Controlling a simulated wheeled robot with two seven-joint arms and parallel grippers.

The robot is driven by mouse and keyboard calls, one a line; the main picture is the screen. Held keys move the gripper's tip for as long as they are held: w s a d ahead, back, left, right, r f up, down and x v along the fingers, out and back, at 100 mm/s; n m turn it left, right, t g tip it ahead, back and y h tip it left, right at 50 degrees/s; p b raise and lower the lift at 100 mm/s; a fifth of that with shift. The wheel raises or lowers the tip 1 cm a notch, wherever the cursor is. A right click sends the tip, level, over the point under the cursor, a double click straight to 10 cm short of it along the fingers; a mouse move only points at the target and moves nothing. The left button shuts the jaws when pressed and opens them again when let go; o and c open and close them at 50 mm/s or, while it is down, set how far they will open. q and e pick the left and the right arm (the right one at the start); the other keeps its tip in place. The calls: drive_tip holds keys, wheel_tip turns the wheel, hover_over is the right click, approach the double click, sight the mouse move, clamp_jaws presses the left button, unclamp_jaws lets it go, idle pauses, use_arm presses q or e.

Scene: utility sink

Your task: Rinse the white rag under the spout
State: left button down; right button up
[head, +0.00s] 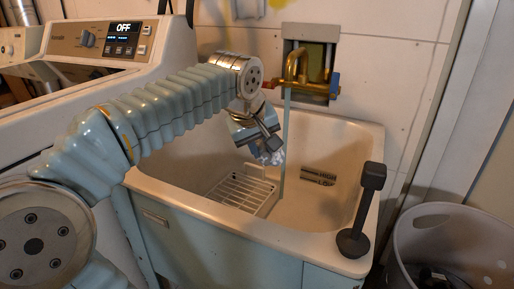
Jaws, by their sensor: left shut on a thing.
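My left gripper (262,143) hangs over the utility sink, shut on the white rag (273,157). Only a small crumpled part of the rag shows below the fingers. The brass spout (294,60) is on the wall behind the sink. A thin stream of water (285,140) falls from it into the basin, just right of the rag. The rag looks close to the stream; I cannot tell whether they touch. The sink (345,128) is cream-coloured. My right gripper is not in view.
A white wire rack (242,191) stands in the basin. A black plunger-like object (362,210) stands on the sink's front right rim. A grey basket (455,240) is at the right, and a washing machine (75,62) reading OFF is at the left.

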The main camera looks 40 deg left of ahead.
use_arm(q)
drive_tip(key=w+a+p, duration=0.3)
drive_tip(key=w+p, duration=0.1)
drive_tip(key=w, duration=0.6)
idle(2.8)
drive_tip(key=s+d+b, duration=0.1)
drive_tip(key=s, duration=0.2)
drive_tip(key=s+d+b, duration=0.1)
drive_tip(key=s+b, duration=0.1)
drive_tip(key=s, duration=0.2)
drive_tip(key=s+d+b, duration=0.1)
drive_tip(key=s, duration=0.2)
drive_tip(key=shift+s+d+b, duration=0.1)
drive_tip(key=shift+s+b, duration=0.15)
drive_tip(key=shift+b, duration=0.1)
drive_tip(key=shift+s+d, duration=0.15)
drive_tip(key=shift+s, duration=0.35)
